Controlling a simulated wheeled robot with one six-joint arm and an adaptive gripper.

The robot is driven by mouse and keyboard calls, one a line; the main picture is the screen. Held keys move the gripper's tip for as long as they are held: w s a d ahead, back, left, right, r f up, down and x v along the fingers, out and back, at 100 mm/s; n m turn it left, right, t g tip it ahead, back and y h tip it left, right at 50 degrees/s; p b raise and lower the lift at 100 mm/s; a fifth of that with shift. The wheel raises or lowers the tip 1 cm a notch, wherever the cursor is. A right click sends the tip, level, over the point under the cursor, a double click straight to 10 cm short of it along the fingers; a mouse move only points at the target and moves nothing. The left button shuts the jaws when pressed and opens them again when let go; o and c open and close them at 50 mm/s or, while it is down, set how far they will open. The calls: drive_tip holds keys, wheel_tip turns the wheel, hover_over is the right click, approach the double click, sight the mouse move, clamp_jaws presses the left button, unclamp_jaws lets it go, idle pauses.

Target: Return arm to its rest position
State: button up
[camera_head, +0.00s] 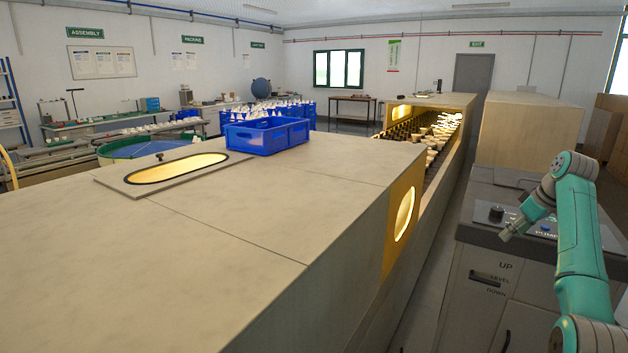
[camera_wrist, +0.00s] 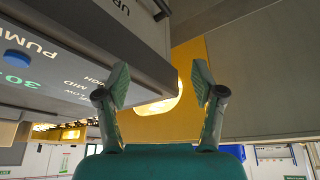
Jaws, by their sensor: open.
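My green arm (camera_head: 578,235) rises at the right of the head view and bends over toward the left. My gripper is at the arm's far end, beside the grey control cabinet (camera_head: 480,235); its fingers are too small to make out there. In the wrist view my gripper (camera_wrist: 160,82) shows two fingers spread wide apart with nothing between them. Behind the fingers is a yellow panel with a glowing oval opening (camera_wrist: 160,104).
A blue crate (camera_head: 266,136) stands on the long beige housing (camera_head: 210,245), near a lit oval slot (camera_head: 177,168). A channel with rows of bulbs (camera_head: 440,140) runs behind. A narrow floor gap separates cabinet and housing.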

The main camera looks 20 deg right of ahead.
drive_tip(key=w+a+f+t, duration=0.1)
drive_tip(key=a+f, duration=0.5)
drive_tip(key=f, duration=0.4)
drive_tip(key=w+a+f+m+h, duration=0.1)
drive_tip(key=a+f, duration=0.4)
drive_tip(key=f, duration=0.5)
drive_tip(key=w+a+f+t, duration=0.1)
drive_tip(key=a+f, duration=0.5)
drive_tip(key=f, duration=0.5)
drive_tip(key=s+a+f+m+t+h, duration=0.1)
drive_tip(key=s+a+f, duration=0.55)
drive_tip(key=a, duration=0.25)
drive_tip(key=s+a+f+t, duration=0.1)
drive_tip(key=s+a+f, duration=0.5)
drive_tip(key=a+f, duration=0.25)
drive_tip(key=s+a+r+t, duration=0.1)
drive_tip(key=s+a+r, duration=0.1)
drive_tip(key=s+a, duration=0.75)
drive_tip(key=s+a+r+t, duration=0.15)
drive_tip(key=s+a, duration=0.45)
drive_tip(key=s, duration=0.7)
drive_tip(key=s+a+r+t, duration=0.1)
drive_tip(key=s+a+r, duration=0.2)
drive_tip(key=s+r, duration=0.6)
drive_tip(key=s+a+r+t+y, duration=0.1)
drive_tip(key=s+a+r+t, duration=0.1)
drive_tip(key=s+r, duration=0.7)
drive_tip(key=shift+a+r+n+y, duration=0.3)
drive_tip(key=shift+a+r+n, duration=0.15)
drive_tip(key=shift+r, duration=0.5)
